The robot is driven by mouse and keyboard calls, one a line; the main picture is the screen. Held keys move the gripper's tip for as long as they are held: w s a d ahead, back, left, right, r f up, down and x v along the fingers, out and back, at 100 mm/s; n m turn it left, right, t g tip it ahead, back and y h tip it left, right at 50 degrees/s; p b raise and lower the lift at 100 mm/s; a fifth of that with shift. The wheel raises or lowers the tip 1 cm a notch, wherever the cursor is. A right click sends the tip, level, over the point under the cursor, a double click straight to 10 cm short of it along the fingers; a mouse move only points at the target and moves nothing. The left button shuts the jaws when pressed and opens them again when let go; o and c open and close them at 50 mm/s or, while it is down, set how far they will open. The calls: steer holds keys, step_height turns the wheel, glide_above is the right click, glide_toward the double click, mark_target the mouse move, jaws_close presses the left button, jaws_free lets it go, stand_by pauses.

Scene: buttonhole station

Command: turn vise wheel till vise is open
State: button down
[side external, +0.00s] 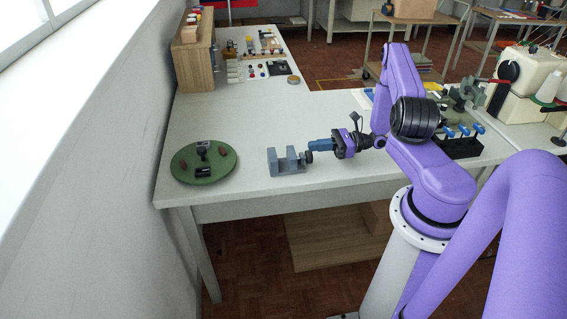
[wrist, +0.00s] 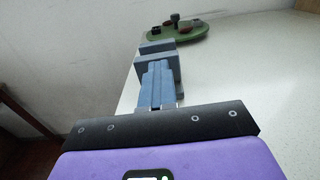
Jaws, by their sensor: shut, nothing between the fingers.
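The small blue-grey vise (side external: 287,166) sits near the front edge of the table, with a gap showing between its upright jaws. Its dark wheel (side external: 308,157) is on its right side. The vise also shows in the wrist view (wrist: 158,49), beyond my fingers. My gripper (side external: 311,146) lies level, its blue fingers pointing left, with the tips at or just above the wheel. In the wrist view my gripper (wrist: 158,66) has its fingers together with nothing between them. The wheel is hidden there, and I cannot tell whether the fingertips touch it.
A round green plate (side external: 183,172) with small parts stands left of the vise. The white table (side external: 235,120) is clear behind the vise. A black holder with blue-topped items (side external: 458,147) is at the right, near my arm. A wooden rack (side external: 192,60) stands at the back left.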

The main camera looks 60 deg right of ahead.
steer(key=shift+r, duration=0.25)
steer(key=shift+v, duration=3.1)
steer(key=shift+w+r, duration=0.1)
steer(key=s+a+r+n+g+h, duration=0.15)
steer(key=a+r+n+g, duration=0.35)
steer(key=a+n+g, duration=0.5)
steer(key=s+a+r+n+g+h, duration=0.1)
steer(key=a+r+n+g+h, duration=0.1)
steer(key=a+r+n+g, duration=0.55)
steer(key=s+a+r+n+t+h, duration=0.2)
steer(key=s+a+r+n+h, duration=0.1)
steer(key=n, duration=0.8)
steer(key=s+a+r+n+t+h, duration=0.3)
steer(key=s+a+n+h, duration=0.3)
steer(key=s+n, duration=0.4)
steer(key=shift+s+a+r+n, duration=0.15)
steer(key=shift+a+r+n, duration=0.45)
steer(key=shift+a, duration=0.25)
